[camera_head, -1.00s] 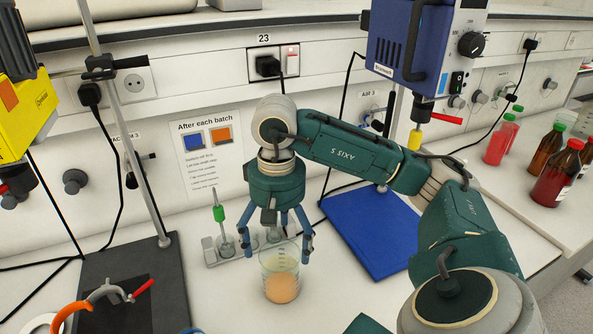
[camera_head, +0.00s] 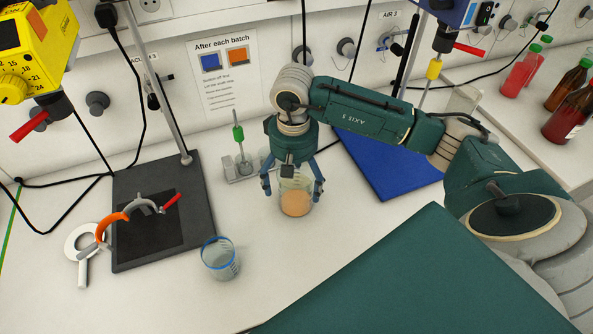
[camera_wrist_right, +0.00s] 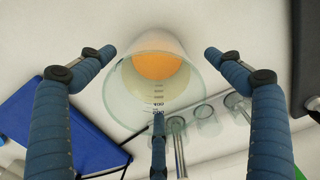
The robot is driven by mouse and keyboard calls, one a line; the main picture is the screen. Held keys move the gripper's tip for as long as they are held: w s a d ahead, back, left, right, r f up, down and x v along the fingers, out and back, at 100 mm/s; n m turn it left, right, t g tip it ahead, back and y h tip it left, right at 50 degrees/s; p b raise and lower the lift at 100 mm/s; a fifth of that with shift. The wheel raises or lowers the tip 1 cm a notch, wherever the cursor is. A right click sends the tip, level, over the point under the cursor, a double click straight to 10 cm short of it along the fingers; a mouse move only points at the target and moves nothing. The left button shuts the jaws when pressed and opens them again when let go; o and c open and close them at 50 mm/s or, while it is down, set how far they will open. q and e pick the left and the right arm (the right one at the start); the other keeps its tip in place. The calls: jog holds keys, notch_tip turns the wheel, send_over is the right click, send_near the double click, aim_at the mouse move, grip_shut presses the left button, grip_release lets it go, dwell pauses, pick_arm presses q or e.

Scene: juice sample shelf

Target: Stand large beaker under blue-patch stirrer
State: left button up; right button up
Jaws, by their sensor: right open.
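A clear beaker (camera_head: 295,203) with orange contents stands upright on the bench. My right gripper (camera_head: 292,193) points down over it, open, with its blue fingers around the beaker's sides. In the right wrist view the beaker (camera_wrist_right: 155,90) lies between the spread fingers (camera_wrist_right: 158,55), with gaps at both sides. A second beaker (camera_head: 221,262), blue-rimmed and seemingly empty, stands at the front. A blue-bodied stirrer (camera_head: 450,10) is cut off at the top right; no patch shows on it. A yellow stirrer (camera_head: 35,45) with an orange patch is at the left. My left gripper is out of view.
A blue plate (camera_head: 390,170) lies right of the gripper. A dark stand plate (camera_head: 165,215) bears an orange-and-grey clamp (camera_head: 125,212). A rack (camera_head: 240,165) with a green-collared rod is behind the beaker. Red and brown bottles (camera_head: 565,90) stand at the right.

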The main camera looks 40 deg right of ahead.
jog(key=f+p, duration=0.2)
jog(key=f, duration=0.2)
jog(key=shift+s+f+p, duration=0.15)
jog(key=shift+s+p, duration=0.25)
jog(key=shift+f, duration=0.35)
jog(key=shift+w+d, duration=0.1)
jog(key=shift+w, duration=0.05)
jog(key=c, duration=1.9)
jog(key=shift+r, duration=0.25)
jog(key=shift+r+b, duration=0.4)
jog(key=shift+r, duration=0.3)
jog(key=shift+c, duration=0.2)
jog(key=shift+r+b, duration=1.85)
jog(key=shift+r, duration=6.9)
jog(key=s+a+f+n+b, duration=0.2)
jog(key=s+a+f+b, duration=0.1)
jog(key=s+a+f, duration=0.5)
jog(key=shift+a+n, duration=0.3)
jog(key=shift+a, duration=0.3)
